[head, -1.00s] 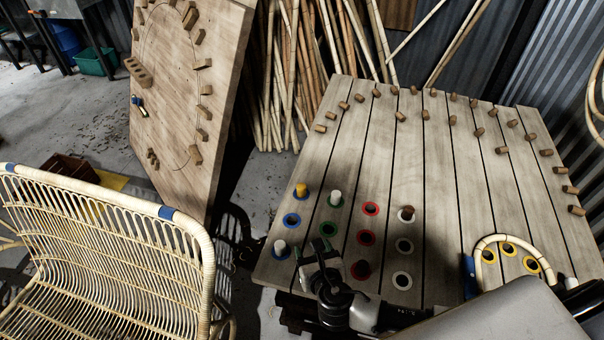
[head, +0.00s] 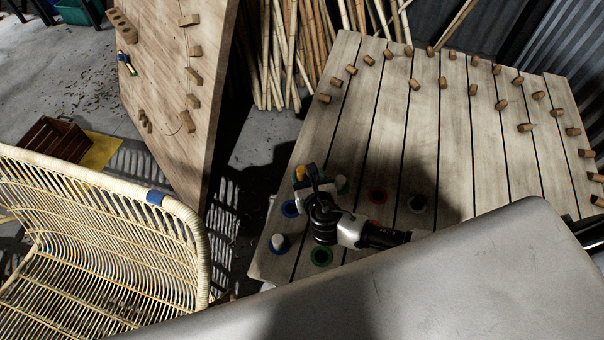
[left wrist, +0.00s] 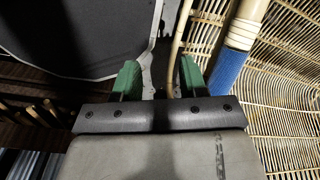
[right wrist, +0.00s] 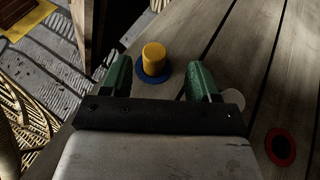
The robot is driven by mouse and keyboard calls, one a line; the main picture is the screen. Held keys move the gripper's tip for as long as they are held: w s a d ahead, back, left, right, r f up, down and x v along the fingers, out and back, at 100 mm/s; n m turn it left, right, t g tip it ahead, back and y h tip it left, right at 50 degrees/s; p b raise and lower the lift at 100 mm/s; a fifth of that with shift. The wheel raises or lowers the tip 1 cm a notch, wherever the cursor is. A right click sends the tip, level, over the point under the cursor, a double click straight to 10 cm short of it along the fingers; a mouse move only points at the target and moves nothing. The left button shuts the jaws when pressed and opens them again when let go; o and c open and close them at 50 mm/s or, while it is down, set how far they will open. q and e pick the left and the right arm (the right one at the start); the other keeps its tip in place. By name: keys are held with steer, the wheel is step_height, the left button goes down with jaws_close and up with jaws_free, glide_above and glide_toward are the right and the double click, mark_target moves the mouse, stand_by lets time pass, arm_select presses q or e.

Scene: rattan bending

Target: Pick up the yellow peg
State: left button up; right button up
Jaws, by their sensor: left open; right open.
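The yellow peg (right wrist: 153,57) stands upright in a blue-ringed hole on the slatted wooden table, seen in the right wrist view. In the head view the yellow peg (head: 300,173) is partly hidden by my right gripper (head: 312,180). In the right wrist view my right gripper (right wrist: 160,80) is open, and the peg shows beyond and between its green fingers, apart from both. My left gripper (left wrist: 158,78) is open and empty in the left wrist view, close to the rattan chair; it does not show in the head view.
White pegs (head: 279,242) stand in other coloured holes on the table (head: 390,130), which has several wooden blocks farther back. A rattan chair (head: 95,215) is at the left. An upright board (head: 165,100) with blocks stands behind. A red ring (right wrist: 281,146) is at the right.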

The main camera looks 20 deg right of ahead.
mark_target(303, 174)
steer(key=x, duration=0.4)
steer(key=shift+a+f, duration=0.2)
steer(key=shift+a, duration=0.2)
steer(key=shift+w+f, duration=0.15)
steer(key=shift+w, duration=0.15)
steer(key=shift+w+f, duration=0.1)
steer(key=shift+d, duration=0.1)
steer(key=shift+c, duration=1)
steer(key=c, duration=0.8)
arm_select(q)
steer(key=shift+w+d+r, duration=0.1)
steer(key=shift+w+d, duration=0.25)
steer(key=shift+w, duration=0.45)
